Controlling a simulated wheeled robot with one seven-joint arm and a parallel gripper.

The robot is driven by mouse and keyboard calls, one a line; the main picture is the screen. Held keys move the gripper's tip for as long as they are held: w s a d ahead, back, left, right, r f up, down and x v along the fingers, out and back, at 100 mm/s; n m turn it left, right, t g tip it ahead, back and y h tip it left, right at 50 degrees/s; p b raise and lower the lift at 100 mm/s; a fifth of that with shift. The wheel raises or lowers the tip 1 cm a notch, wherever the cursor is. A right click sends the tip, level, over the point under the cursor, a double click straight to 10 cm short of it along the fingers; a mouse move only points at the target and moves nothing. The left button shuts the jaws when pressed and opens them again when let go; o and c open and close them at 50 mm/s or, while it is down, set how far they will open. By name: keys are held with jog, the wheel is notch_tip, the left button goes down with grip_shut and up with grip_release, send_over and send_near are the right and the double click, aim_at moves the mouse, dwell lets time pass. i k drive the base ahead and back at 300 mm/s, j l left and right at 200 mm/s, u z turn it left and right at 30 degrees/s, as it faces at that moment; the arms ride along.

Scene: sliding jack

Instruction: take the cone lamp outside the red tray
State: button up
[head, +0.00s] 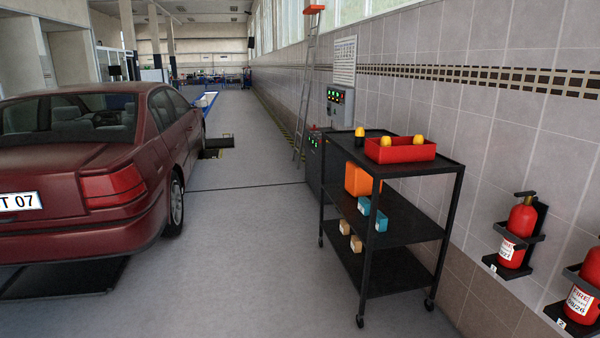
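A cone lamp (360,137) with a yellow-orange top and a dark base stands upright on the black cart's top shelf, just left of the red tray, outside it. The red tray (401,154) sits on the same top shelf. Two more yellow-orange lamp tops show inside the tray, one at its left (385,140) and one toward its back right (418,139); their lower parts are hidden by the tray wall. My gripper is not in view.
The black cart (393,271) holds an orange container (358,180), blue boxes and small tan boxes on lower shelves. Fire extinguishers (519,220) hang on the right wall. A dark red car (90,160) stands at left. The floor (240,260) between car and cart is clear.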

aim_at(359, 132)
jog(key=i, duration=2.2)
jog(key=i+j, duration=0.1)
jog(key=i, duration=2.1)
jog(key=i+z, duration=0.3)
jog(key=i, duration=0.2)
